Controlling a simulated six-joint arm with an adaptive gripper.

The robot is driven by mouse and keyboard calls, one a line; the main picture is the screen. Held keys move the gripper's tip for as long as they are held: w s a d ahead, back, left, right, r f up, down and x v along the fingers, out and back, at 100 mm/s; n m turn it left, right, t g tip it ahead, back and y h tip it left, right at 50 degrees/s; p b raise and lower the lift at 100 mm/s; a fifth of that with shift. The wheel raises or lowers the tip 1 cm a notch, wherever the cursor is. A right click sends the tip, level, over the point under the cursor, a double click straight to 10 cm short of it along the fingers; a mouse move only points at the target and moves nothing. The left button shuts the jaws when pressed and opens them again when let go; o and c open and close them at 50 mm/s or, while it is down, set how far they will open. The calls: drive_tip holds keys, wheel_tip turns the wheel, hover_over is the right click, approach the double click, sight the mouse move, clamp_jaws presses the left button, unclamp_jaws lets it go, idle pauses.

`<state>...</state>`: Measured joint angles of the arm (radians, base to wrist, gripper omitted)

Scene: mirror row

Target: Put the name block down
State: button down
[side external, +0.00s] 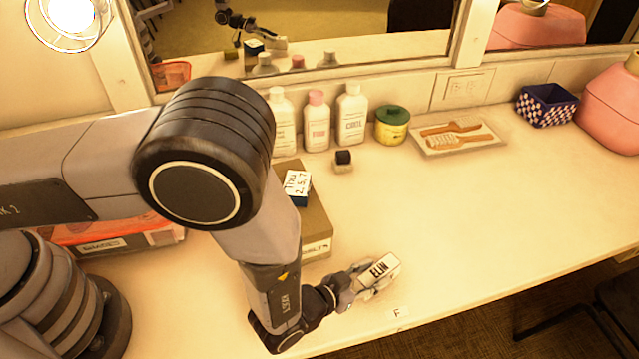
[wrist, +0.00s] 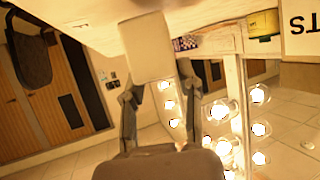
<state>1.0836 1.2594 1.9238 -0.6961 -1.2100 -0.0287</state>
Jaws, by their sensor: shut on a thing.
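The name block (side external: 379,269) is white and reads "ELIN" in the side external view. My gripper (side external: 368,284) is shut on it near the counter's front edge. In the wrist view, the block's pale blank face (wrist: 148,46) sits between the two fingers of my gripper (wrist: 155,92). The block is close to the pale counter (side external: 470,220); I cannot tell whether it touches. A small label marked "F" (side external: 397,311) lies on the counter just in front of the block, towards the edge.
A brown box (side external: 317,222) with a blue-and-white block (side external: 297,186) on top stands left of the gripper. Bottles (side external: 316,122), a green-lidded tin (side external: 392,125) and a brush tray (side external: 455,136) line the back. A small black-topped jar (side external: 343,160) stands before them.

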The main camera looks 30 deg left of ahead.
drive_tip(key=shift+f, duration=0.8)
idle(0.4)
drive_tip(key=c, duration=0.7)
unclamp_jaws()
drive_tip(key=shift+o, duration=0.2)
